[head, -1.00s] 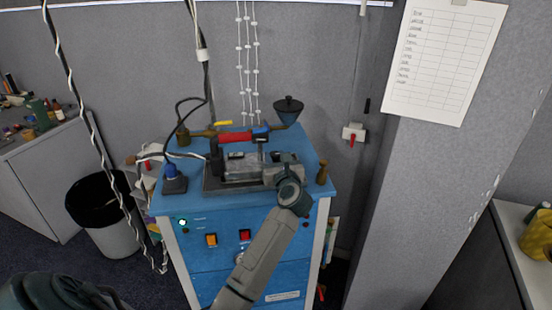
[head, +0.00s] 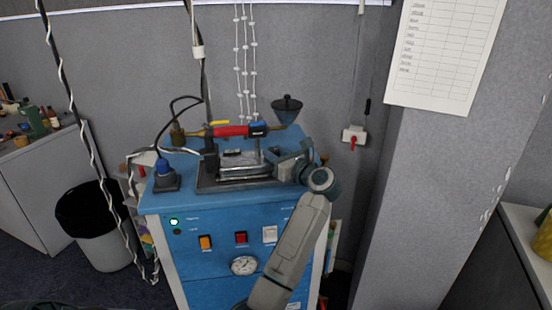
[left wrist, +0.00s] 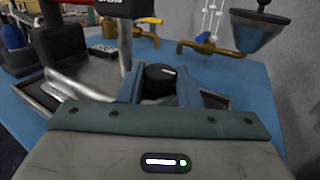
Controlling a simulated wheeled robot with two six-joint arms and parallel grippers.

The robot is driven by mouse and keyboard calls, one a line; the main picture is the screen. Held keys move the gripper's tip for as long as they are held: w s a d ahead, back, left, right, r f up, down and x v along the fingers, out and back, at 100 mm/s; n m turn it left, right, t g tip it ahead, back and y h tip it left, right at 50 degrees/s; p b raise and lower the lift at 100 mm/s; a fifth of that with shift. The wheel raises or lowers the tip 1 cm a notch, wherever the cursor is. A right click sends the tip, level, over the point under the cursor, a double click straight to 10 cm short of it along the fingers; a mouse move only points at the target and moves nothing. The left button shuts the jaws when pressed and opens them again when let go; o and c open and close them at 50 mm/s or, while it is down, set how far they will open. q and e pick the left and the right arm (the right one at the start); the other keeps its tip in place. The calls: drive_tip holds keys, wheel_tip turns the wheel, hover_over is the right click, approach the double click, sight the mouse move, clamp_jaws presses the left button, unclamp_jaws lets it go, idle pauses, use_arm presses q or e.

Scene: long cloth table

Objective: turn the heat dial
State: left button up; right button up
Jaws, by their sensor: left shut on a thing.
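The heat dial (left wrist: 160,78) is a black round knob with a white mark on its top face, in the middle of the left wrist view. My left gripper (left wrist: 160,88) has its two blue-grey fingers on either side of the dial and is shut on it. In the head view my left gripper (head: 275,160) is at the right part of the grey machine (head: 235,180) on the blue cabinet; its wrist and fingers hide the dial there. My right gripper is not in view.
A red-handled brass pipe (head: 230,132) and a dark funnel (head: 287,106) stand behind the machine. A blue-topped plug block (head: 165,178) is at the left. The blue cabinet front (head: 210,265) has switches and a round gauge (head: 244,265). A grey pillar (head: 430,200) rises at the right.

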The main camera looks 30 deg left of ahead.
use_arm(q)
drive_tip(key=o, duration=0.7)
drive_tip(key=shift+d+f, duration=0.1)
drive_tip(key=shift+d, duration=0.2)
drive_tip(key=b+v, duration=0.3)
drive_tip(key=v, duration=0.5)
drive_tip(key=shift+s+d+b, duration=0.15)
drive_tip(key=shift+d+b, duration=0.2)
drive_tip(key=shift+v, duration=0.8)
drive_tip(key=shift+a, duration=0.1)
